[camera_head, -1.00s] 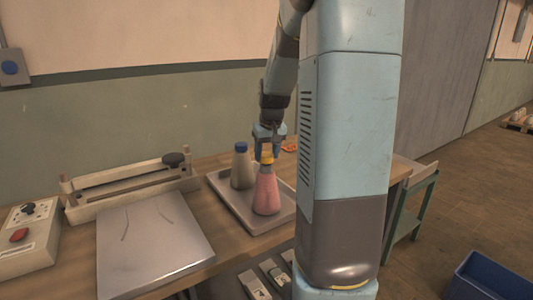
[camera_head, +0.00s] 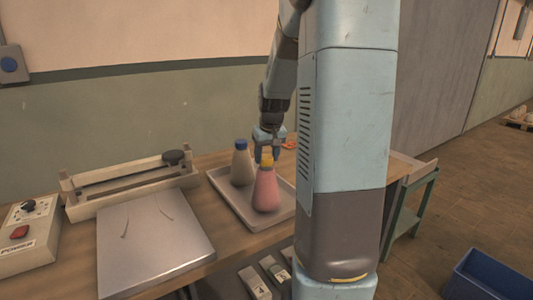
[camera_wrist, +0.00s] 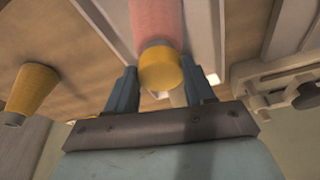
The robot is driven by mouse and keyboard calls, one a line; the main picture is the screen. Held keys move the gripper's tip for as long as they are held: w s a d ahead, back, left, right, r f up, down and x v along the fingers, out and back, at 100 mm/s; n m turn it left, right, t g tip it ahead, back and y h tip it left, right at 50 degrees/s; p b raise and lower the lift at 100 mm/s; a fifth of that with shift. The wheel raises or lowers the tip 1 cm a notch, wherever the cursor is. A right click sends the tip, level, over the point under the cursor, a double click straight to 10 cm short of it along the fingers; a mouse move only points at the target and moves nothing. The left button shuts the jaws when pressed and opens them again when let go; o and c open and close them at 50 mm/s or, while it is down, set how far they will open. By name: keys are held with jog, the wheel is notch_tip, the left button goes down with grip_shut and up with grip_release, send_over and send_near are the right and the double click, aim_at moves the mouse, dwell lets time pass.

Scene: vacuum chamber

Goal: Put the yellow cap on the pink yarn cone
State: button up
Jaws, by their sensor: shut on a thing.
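The pink yarn cone (camera_head: 265,191) stands upright on a tray on the bench. It also shows in the wrist view (camera_wrist: 156,20). The yellow cap (camera_head: 267,158) is at the cone's tip, in line with it. In the wrist view the cap (camera_wrist: 161,71) overlaps the narrow end of the pink cone; I cannot tell whether it is fully seated. My gripper (camera_head: 267,149) is above the cone, pointing down, shut on the cap. Its two blue fingers (camera_wrist: 161,82) stand on either side of the cap in the wrist view.
A beige cone with a blue cap (camera_head: 241,168) stands close left of the pink cone on the tray (camera_head: 232,208). An ochre cone (camera_wrist: 33,88) shows in the wrist view. A metal plate (camera_head: 150,240), a wooden frame and a power box (camera_head: 30,238) lie left.

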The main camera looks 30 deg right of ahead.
jog(key=shift+f, duration=0.5)
jog(key=o, duration=1.1)
jog(key=shift+r, duration=0.1)
jog(key=v, duration=1.3)
jog(key=shift+r, duration=0.25)
jog(key=s+a, duration=0.6)
jog(key=s, duration=0.1)
jog(key=s+a+n+t, duration=0.1)
jog(key=s+a, duration=0.5)
jog(key=s, duration=0.1)
jog(key=s+a+n+t, duration=0.1)
jog(key=s+a, duration=0.5)
jog(key=s, duration=0.1)
jog(key=shift+f+y, duration=0.3)
